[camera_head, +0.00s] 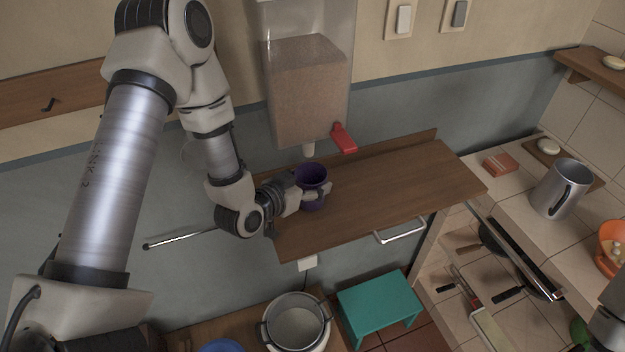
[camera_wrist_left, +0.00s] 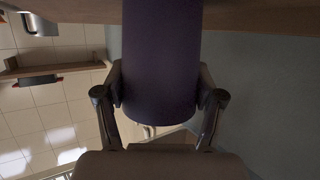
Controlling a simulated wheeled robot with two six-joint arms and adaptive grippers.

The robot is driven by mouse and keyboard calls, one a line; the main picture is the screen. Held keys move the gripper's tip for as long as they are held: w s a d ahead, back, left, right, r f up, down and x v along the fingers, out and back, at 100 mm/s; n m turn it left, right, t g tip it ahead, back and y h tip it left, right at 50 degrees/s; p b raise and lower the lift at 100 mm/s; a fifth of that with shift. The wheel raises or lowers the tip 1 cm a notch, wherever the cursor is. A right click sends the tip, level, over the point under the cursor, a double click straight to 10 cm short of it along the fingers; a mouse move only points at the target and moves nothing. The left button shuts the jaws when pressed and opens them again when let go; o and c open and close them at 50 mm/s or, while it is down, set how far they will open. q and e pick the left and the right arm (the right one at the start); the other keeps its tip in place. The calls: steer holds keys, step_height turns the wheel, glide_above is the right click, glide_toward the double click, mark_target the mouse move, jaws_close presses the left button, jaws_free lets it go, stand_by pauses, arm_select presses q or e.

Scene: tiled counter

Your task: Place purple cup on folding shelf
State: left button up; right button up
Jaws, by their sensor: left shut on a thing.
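The purple cup (camera_head: 311,176) is upright in the head view, at the left part of the brown wooden folding shelf (camera_head: 400,190), below the dispenser. My left gripper (camera_head: 316,192) is shut on the cup, with its fingers around the cup's sides. In the left wrist view the cup (camera_wrist_left: 161,60) fills the middle between the two fingers (camera_wrist_left: 160,95), and the shelf edge (camera_wrist_left: 260,16) runs along the top. I cannot tell whether the cup's base touches the shelf. Of my right arm only a part shows at the lower right edge; its gripper is out of view.
A clear dispenser (camera_head: 308,90) with a red lever (camera_head: 343,138) hangs on the wall just above the cup. A metal handle (camera_head: 400,231) is at the shelf's front. Below stand a teal stool (camera_head: 380,302) and a pot (camera_head: 296,322). The shelf's right part is bare.

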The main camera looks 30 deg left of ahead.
arm_select(q)
steer(key=o, duration=1)
steer(key=shift+s+r, duration=0.1)
steer(key=shift+s, duration=0.05)
steer(key=shift+o, duration=0.2)
steer(key=shift+s+r, duration=0.2)
steer(key=shift+s, duration=0.1)
steer(key=shift+w+f, duration=0.15)
steer(key=shift+s+a, duration=0.1)
steer(key=shift+s, duration=0.1)
steer(key=b+v, duration=0.1)
steer(key=v, duration=0.2)
steer(key=shift+s, duration=0.2)
steer(key=shift+s+a+r+p, duration=0.15)
steer(key=shift+s+r+p, duration=0.7)
steer(key=shift+r, duration=0.1)
steer(key=p, duration=0.9)
glide_toward(299, 183)
steer(key=f, duration=0.1)
steer(key=shift+w+f+b, duration=0.25)
steer(key=shift+w+b, duration=0.05)
steer(key=shift+w, duration=0.25)
arm_select(e)
step_height(299, 183, up, 10)
steer(key=shift+s+f, duration=0.25)
